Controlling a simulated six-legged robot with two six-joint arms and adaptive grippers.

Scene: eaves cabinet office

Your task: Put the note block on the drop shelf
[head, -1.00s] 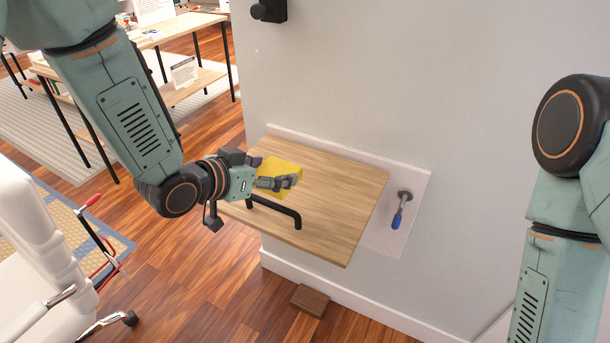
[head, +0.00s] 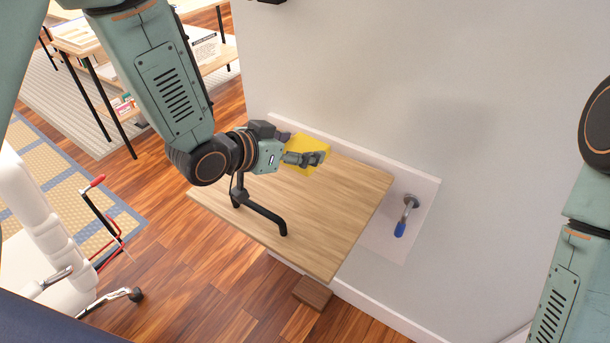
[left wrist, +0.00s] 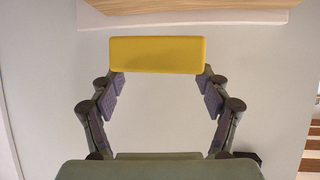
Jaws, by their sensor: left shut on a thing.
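The yellow note block (head: 307,152) is held between the fingers of my left gripper (head: 312,158). In the left wrist view the block (left wrist: 158,54) spans the gap between both fingertips. The drop shelf (head: 325,205) is a light wooden board fixed to the wall, with a black handle-like bar (head: 262,213) at its front. In the head view the gripper and block are over the shelf's back left part; how high above it I cannot tell. The shelf's edge (left wrist: 190,5) crosses the top of the left wrist view. My right gripper is out of view.
A blue-handled lever (head: 403,220) sticks out of the wall plate right of the shelf. A small brown block (head: 312,292) lies on the floor below. A white chair (head: 40,225) stands at left, and tables (head: 85,35) stand behind. The shelf top looks bare.

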